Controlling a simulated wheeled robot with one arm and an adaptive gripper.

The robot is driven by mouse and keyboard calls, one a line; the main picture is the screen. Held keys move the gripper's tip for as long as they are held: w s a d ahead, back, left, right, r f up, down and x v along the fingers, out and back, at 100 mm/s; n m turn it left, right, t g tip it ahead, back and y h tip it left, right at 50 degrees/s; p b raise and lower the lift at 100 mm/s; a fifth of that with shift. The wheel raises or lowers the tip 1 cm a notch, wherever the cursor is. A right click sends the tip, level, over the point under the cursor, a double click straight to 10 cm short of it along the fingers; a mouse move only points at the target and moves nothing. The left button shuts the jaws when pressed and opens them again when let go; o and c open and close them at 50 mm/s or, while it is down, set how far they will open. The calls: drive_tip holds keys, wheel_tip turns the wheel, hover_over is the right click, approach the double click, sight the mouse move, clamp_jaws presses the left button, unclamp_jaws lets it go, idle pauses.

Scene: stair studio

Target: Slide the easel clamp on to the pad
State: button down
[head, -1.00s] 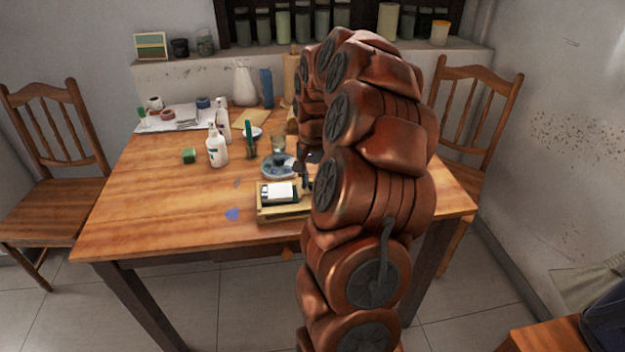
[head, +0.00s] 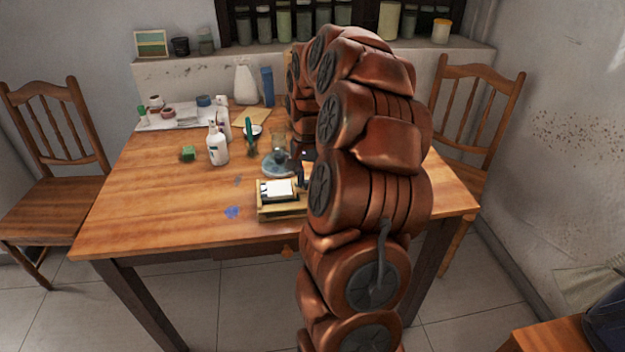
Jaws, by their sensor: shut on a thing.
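A small wooden easel (head: 283,212) lies low near the table's front edge, left of my arm. A white pad (head: 281,188) with a dark border rests on it. My gripper (head: 303,177) shows only as a small dark part at the easel's right end, mostly hidden behind my copper arm. It is shut on the easel clamp, which is too small and covered to make out. Whether the clamp touches the pad cannot be told.
A round palette (head: 279,165) with a glass jar (head: 278,142) stands just behind the easel. The front left tabletop is mostly clear.

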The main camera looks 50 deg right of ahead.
sight(307, 182)
drive_tip(key=shift+a, duration=0.2)
drive_tip(key=c, duration=1.1)
unclamp_jaws()
drive_tip(key=shift+d+r, duration=0.1)
wheel_tip(307, 182, up, 12)
drive_tip(key=shift+s+f, duration=0.1)
drive_tip(key=shift+s, duration=0.05)
